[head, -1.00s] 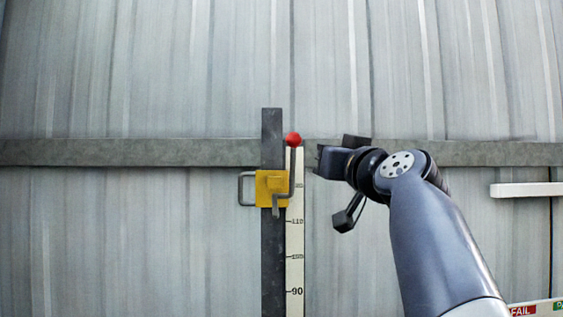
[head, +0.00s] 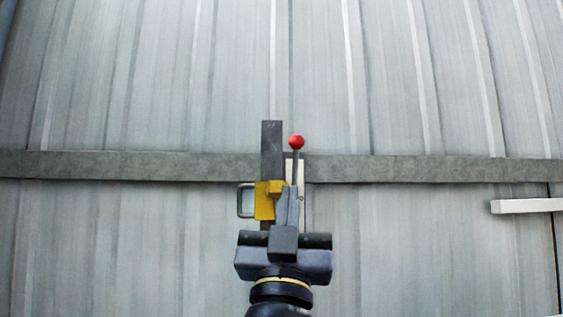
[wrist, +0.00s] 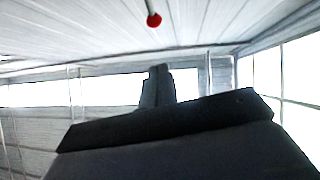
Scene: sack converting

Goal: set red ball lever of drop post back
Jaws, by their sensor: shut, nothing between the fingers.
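The red ball lever (head: 296,143) stands upright on the drop post, its ball on top of a thin grey rod. The dark post (head: 271,150) rises behind, with a yellow block (head: 265,200) and a grey loop handle (head: 245,200) on its left. My gripper (head: 289,192) is shut and empty, in front of the yellow block's right part and the lower rod, below the ball. I cannot tell whether it touches the rod. In the wrist view the red ball (wrist: 154,20) is at the top, beyond and above my shut fingertips (wrist: 158,70).
A grey horizontal rail (head: 420,169) crosses the corrugated wall behind the post. A white bar (head: 525,205) sticks in at the far right. The space on either side of the post is clear.

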